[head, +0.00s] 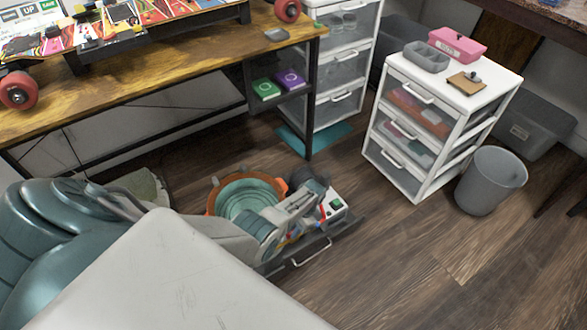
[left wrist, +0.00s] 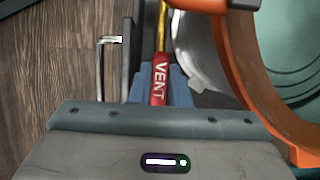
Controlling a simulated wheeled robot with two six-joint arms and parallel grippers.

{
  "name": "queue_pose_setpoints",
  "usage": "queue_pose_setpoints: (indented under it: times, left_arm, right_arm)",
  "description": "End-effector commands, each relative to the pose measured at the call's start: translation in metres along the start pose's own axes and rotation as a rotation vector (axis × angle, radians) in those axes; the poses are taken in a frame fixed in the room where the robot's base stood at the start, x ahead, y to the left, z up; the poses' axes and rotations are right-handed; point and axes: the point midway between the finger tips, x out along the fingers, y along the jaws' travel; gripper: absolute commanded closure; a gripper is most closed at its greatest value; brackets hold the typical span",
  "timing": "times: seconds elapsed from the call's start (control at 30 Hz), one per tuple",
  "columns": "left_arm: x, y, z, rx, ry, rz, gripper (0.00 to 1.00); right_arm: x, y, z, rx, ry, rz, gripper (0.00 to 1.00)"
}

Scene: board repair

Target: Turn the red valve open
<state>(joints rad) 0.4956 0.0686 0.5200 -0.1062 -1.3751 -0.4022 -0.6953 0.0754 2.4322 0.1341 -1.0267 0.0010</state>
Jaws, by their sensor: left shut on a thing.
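The red valve (left wrist: 160,82) is a red lever marked VENT, seen upright in the middle of the left wrist view. My left gripper (left wrist: 161,98) is shut on its lower part, with a blue-grey finger on each side. In the head view my left gripper (head: 314,207) reaches down to the machine on the floor, and hides most of the valve. The machine has an orange ring (head: 217,195) around a teal round part (head: 245,193), and a white panel with a green switch (head: 336,205). My right gripper is not in view.
A metal handle (head: 311,252) sticks out at the machine's front. The wooden workbench (head: 170,75) with a skateboard stands behind. A white drawer unit (head: 425,160) and a grey bin (head: 490,182) stand at right. The floor (head: 400,255) at lower right is clear.

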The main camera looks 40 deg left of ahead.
Motion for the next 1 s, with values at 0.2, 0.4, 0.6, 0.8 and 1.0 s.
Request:
queue_pose_setpoints:
  times: [0.2,0.4,0.6,0.8,1.0]
  left_arm:
    - [0.0009,-0.0001,0.0007,-0.020,-0.001,0.008,1.00]
    - [0.0009,0.0000,0.0006,-0.021,-0.001,0.009,1.00]
    - [0.0008,0.0001,0.0005,-0.020,-0.001,0.008,0.70]
    - [0.0004,0.0000,0.0002,-0.020,0.000,0.008,0.62]
    - [-0.0044,-0.0001,0.0002,-0.019,0.001,0.008,0.62]
  right_arm:
    - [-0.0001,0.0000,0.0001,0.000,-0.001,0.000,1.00]
    - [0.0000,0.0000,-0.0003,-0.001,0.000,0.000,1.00]
    - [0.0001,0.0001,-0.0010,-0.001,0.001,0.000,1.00]
    - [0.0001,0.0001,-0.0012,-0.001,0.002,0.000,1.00]
    - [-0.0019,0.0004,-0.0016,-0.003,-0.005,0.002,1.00]
